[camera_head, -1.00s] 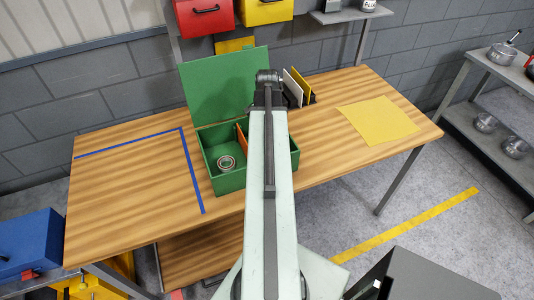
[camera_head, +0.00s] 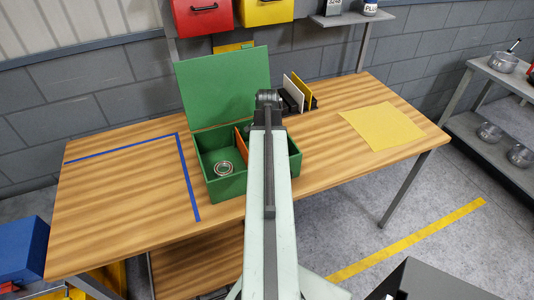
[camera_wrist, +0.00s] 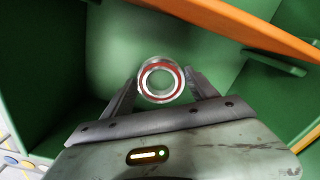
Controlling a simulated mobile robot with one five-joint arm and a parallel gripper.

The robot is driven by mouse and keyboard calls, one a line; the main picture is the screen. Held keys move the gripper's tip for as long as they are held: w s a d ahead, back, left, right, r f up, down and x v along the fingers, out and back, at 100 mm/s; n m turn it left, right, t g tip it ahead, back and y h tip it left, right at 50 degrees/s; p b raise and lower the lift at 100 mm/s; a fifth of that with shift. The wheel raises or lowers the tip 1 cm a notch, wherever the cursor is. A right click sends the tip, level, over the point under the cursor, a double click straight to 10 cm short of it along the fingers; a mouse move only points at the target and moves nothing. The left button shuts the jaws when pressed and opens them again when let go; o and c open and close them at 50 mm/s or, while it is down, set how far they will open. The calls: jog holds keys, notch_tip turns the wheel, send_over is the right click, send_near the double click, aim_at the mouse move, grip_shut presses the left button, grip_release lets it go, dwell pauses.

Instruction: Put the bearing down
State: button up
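A ring-shaped bearing (camera_wrist: 160,80) with a red seal and a metal rim sits between the two fingertips of my gripper (camera_wrist: 161,85) in the wrist view. The fingers are shut on its sides, over the green interior of a box. The open green box (camera_head: 227,191) stands on the table in the head view, its lid raised at the back. An orange divider (camera_wrist: 235,25) splits it. A second bearing (camera_head: 224,168) lies in the left compartment. My arm hides my gripper, the held bearing and part of the right compartment in the head view. I cannot tell whether the held bearing touches the floor.
The wooden table (camera_head: 120,205) has blue tape (camera_head: 188,175) left of the box and a yellow sheet (camera_head: 381,126) at right. Upright plates (camera_head: 300,92) stand close behind the box's right side. The box walls and divider are close around my gripper.

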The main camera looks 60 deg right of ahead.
jog(key=shift+o, duration=1.1)
jog(key=shift+r, duration=0.15)
notch_tip(320, 180, up, 12)
jog(key=p, duration=1.2)
